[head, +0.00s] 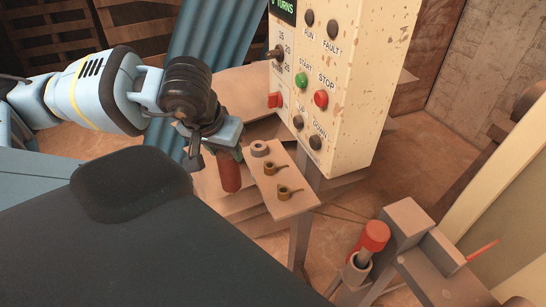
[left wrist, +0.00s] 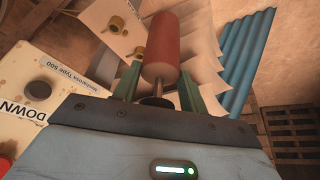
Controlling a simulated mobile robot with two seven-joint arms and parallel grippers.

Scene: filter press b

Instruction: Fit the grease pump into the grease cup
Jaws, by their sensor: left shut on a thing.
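A red cylinder with a grey stem, which I take to be the grease pump (head: 230,173), hangs below my left gripper (head: 222,150). In the left wrist view, the green fingers of the left gripper (left wrist: 157,92) are shut around it, and the red body of the grease pump (left wrist: 161,45) points away from the palm. Two small brass cups with side stems, a nearer one (head: 284,192) and a farther one (head: 270,167), sit on a board right of the pump. Which thing is the grease cup I cannot tell for certain. My right gripper is not in view.
The board (head: 300,204) also bears a grey ring (head: 259,149). A control panel (head: 345,75) with buttons stands close behind it. At lower right, a red-topped cylinder (head: 373,236) stands tilted beside grey machine blocks (head: 440,275). Blue corrugated sheet (head: 215,35) rises behind my left arm.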

